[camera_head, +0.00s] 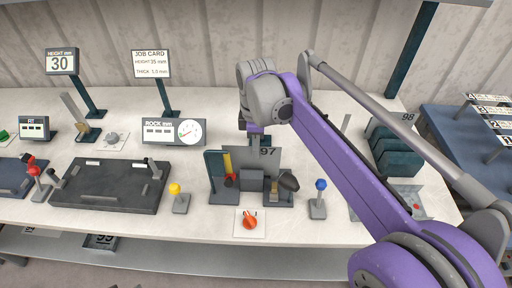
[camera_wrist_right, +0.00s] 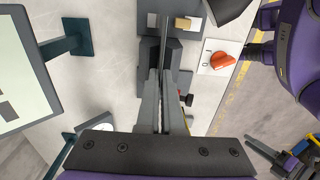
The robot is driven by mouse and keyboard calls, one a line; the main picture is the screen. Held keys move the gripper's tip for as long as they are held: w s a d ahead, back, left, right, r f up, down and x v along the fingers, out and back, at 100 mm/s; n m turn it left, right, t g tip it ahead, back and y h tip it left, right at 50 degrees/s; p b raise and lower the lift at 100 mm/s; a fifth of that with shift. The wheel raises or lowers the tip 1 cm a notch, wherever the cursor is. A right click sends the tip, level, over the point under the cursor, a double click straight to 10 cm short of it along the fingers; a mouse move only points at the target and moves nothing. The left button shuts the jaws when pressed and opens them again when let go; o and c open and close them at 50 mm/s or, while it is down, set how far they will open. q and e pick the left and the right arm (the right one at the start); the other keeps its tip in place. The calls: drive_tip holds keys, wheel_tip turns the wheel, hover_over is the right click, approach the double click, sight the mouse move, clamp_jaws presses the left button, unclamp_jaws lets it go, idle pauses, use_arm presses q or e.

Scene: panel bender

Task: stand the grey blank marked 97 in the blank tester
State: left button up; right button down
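The grey blank marked 97 (camera_head: 264,158) is upright in the blank tester (camera_head: 216,178), behind the tester's dark blocks, which hide its lower edge. I cannot tell whether it rests on the base. My right gripper (camera_head: 258,136) is above the blank at its top edge. In the right wrist view the blank (camera_wrist_right: 165,35) shows edge-on as a thin plate between the fingers of my right gripper (camera_wrist_right: 162,85), which are closed on it. A purple and grey part at the lower right of that view looks like my left gripper (camera_wrist_right: 272,155); its fingers are unclear.
An orange knob (camera_head: 250,221) is in front of the tester, with a yellow-topped lever (camera_head: 179,198) and blue-topped lever (camera_head: 319,198) beside it. The ROCK gauge (camera_head: 173,132) stands behind left. A rack (camera_head: 393,150) with a blank marked 98 (camera_head: 406,121) is at right.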

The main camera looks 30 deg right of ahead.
drive_tip(key=shift+f+b, duration=0.75)
drive_tip(key=shift+f, duration=0.8)
drive_tip(key=c, duration=1)
unclamp_jaws()
drive_tip(key=shift+r, duration=0.1)
wheel_tip(320, 180, up, 11)
drive_tip(key=shift+f+p, duration=0.1)
drive_tip(key=shift+p, duration=0.4)
drive_tip(key=shift+f, duration=0.1)
